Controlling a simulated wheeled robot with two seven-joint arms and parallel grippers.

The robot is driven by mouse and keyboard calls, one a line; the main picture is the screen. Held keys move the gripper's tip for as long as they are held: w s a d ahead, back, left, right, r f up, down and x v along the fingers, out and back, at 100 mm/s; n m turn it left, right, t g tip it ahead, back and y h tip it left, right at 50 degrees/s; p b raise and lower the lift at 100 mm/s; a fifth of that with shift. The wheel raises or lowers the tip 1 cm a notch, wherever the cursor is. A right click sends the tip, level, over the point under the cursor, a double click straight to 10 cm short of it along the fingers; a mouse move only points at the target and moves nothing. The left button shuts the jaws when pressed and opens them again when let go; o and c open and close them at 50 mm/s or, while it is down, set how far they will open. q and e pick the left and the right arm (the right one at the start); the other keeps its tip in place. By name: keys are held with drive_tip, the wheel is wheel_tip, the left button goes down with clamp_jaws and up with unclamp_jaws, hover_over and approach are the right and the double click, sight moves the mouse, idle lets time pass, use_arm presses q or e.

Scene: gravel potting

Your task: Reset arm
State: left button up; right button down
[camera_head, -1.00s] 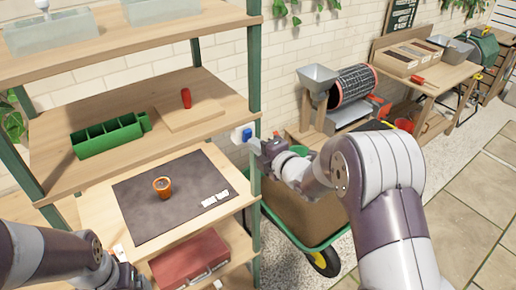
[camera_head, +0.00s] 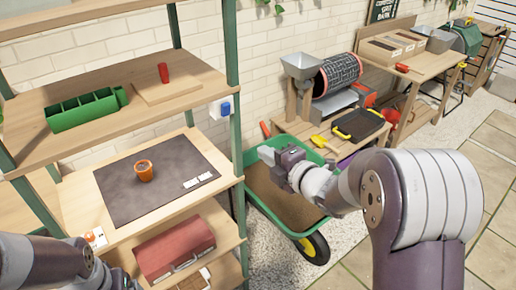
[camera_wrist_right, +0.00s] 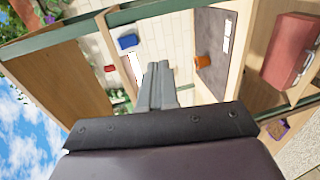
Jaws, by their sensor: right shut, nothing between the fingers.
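My right gripper (camera_head: 268,154) is over the soil-filled green wheelbarrow (camera_head: 249,180), to the right of the shelf unit. In the right wrist view the fingers of my right gripper (camera_wrist_right: 160,75) are together with nothing between them. My left arm comes in at the lower left of the head view, in front of the shelf. My left gripper (camera_head: 122,282) shows only in part at the bottom edge, so its jaws cannot be read.
A terracotta pot (camera_head: 144,171) stands on a dark mat (camera_head: 190,160) on the shelf. A green tray (camera_head: 85,111) is above it, a red toolbox (camera_head: 175,250) below. A green shelf post (camera_head: 238,150) stands left of my right gripper. A wooden bench (camera_head: 290,128) holds a drum sieve.

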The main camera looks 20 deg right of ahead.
drive_tip(key=shift+s, duration=0.15)
idle(0.3)
